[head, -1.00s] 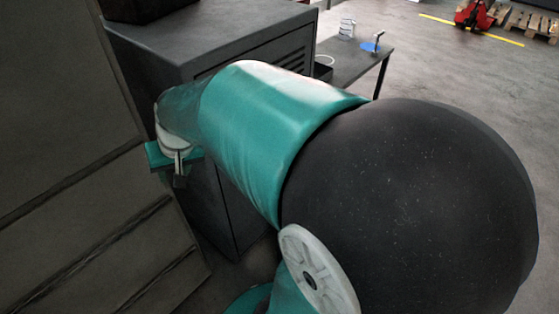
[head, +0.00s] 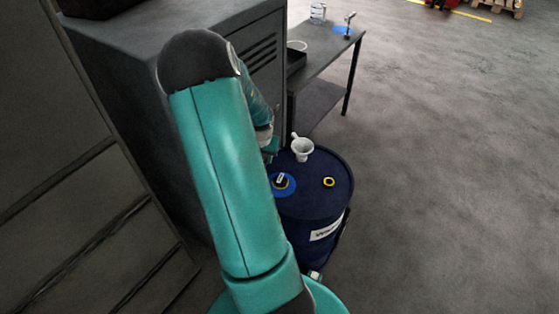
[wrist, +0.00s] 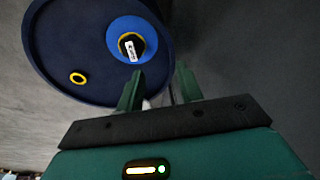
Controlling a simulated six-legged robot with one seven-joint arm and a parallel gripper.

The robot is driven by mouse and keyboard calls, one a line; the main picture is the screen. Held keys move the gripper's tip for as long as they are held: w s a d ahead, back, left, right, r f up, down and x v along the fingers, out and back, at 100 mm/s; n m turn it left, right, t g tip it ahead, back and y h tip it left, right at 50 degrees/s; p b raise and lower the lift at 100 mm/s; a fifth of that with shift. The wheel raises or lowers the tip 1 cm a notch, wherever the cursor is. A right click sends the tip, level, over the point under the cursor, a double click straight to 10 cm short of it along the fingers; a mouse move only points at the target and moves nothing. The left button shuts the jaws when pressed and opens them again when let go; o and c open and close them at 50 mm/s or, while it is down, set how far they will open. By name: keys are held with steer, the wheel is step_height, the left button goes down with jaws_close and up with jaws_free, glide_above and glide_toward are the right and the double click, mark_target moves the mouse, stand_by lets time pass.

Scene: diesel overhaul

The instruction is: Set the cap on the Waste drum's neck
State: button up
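The dark blue Waste drum (head: 340,204) stands right of my arm in the head view; its top (wrist: 60,45) fills the upper left of the wrist view. A dark cap-like piece (wrist: 125,41) with a white label and yellow edge sits on a bright blue disc (wrist: 149,33) on the drum top; it also shows in the head view (head: 281,180). A yellow ring with a dark centre (wrist: 78,78) is apart from it on the lid. I cannot tell for certain which is the neck. My gripper (wrist: 158,80) is open, fingertips close to the blue disc, holding nothing visible.
A white funnel-like cup (head: 303,147) is at the drum's far edge. A dark cabinet (head: 190,45) stands behind my arm, and a grey bench (head: 330,55) with small items stands beyond the drum. The floor to the right (head: 450,180) is clear.

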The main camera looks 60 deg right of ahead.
steer(key=m+g, duration=0.1)
glide_above(282, 178)
step_height(282, 178, down, 4)
steer(key=shift+h, duration=0.3)
steer(key=shift+w+a+f, duration=0.1)
steer(key=shift+a+f, duration=0.05)
steer(key=shift+f, duration=1.35)
steer(key=shift+w+a+f, duration=0.1)
steer(key=shift+f, duration=1.4)
steer(key=shift+w+a+f, duration=0.1)
steer(key=shift+a+f, duration=0.05)
steer(key=shift+f, duration=1.35)
jaws_close()
steer(key=shift+s+d+r, duration=0.15)
steer(key=shift+s+d, duration=0.05)
steer(key=shift+s, duration=0.1)
